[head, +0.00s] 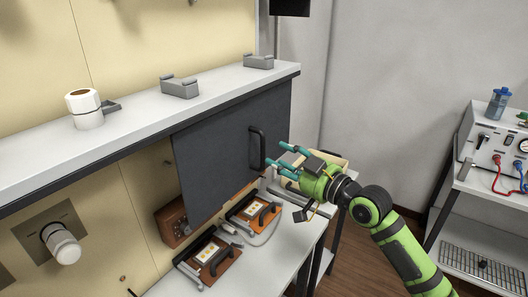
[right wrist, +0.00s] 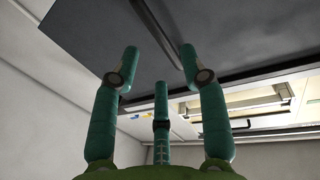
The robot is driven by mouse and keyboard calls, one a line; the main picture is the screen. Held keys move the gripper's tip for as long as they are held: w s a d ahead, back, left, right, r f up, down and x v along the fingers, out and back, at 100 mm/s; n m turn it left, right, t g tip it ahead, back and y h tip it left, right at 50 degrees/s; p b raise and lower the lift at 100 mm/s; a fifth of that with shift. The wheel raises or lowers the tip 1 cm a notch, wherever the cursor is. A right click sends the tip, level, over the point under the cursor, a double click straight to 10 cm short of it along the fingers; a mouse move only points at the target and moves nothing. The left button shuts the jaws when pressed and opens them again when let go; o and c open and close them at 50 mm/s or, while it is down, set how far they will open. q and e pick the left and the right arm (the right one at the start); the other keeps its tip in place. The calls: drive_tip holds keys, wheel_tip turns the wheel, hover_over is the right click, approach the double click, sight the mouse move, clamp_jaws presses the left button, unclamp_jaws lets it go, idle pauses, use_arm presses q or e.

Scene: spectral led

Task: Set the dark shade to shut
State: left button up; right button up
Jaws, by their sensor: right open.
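The dark shade (head: 222,140) is a dark grey panel hanging under the front of the white shelf in the head view. It covers the right part of the space below the shelf, and the left part is uncovered. Its black upright handle (head: 256,148) is near its right side. My right gripper (head: 282,157) is open and empty, just right of the handle, with its teal fingers pointing at it. In the right wrist view the open fingers (right wrist: 160,65) are spread below the dark panel (right wrist: 100,50). I cannot tell whether a finger touches the handle. My left gripper is not in view.
The white shelf (head: 140,130) carries a paper roll (head: 85,108) and grey holders (head: 180,87). Below the shade, orange-framed units (head: 208,256) sit on the white bench (head: 270,262). A white knob (head: 62,244) juts out at left. An instrument cart (head: 490,165) stands at far right.

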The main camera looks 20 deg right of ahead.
sight(264, 166)
drive_tip(key=p+x, duration=0.2)
drive_tip(key=x, duration=0.4)
drive_tip(key=shift+w+a, duration=0.2)
clamp_jaws()
